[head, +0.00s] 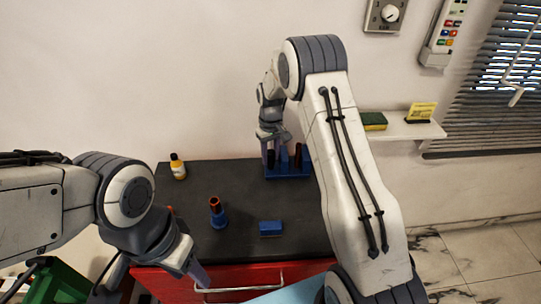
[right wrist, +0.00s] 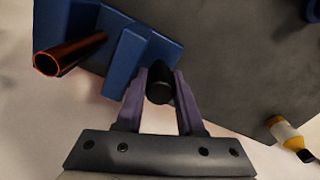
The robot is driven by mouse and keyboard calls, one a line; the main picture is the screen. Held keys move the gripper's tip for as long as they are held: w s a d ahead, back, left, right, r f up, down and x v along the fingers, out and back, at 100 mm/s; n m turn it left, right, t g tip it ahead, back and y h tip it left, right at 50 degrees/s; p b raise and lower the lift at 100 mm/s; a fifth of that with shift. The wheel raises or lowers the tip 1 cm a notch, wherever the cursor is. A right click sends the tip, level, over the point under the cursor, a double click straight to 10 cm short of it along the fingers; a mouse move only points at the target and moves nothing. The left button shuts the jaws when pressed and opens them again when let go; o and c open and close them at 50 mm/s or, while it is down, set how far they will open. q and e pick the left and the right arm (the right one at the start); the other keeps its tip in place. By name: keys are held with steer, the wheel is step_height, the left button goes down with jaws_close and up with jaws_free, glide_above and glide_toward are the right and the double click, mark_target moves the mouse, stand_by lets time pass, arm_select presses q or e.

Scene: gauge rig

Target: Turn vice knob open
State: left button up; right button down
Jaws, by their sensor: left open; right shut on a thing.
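The blue vice (head: 288,172) stands at the back of the dark tabletop and is partly hidden by my right arm. In the right wrist view, the blue vice (right wrist: 127,62) has upright jaws with a dark, copper-rimmed tube (right wrist: 70,54) beside them. My right gripper (right wrist: 160,90) is shut on the black vice knob (right wrist: 159,86), which sits between its two purple fingers. In the head view, my right gripper (head: 270,150) is at the vice's left end. My left gripper (head: 198,276) is open near the table's front edge, away from the vice.
A blue holder with an orange-rimmed top (head: 217,213) and a blue block (head: 270,228) stand on the tabletop (head: 245,195). A yellow bottle (head: 178,167) is at the back left. A red drawer front (head: 240,277) with a metal handle is below. A shelf (head: 405,130) holds a sponge.

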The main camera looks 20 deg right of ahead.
steer(key=shift+w+r+n, duration=0.1)
steer(key=shift+n, duration=0.4)
steer(key=c, duration=0.8)
jaws_free()
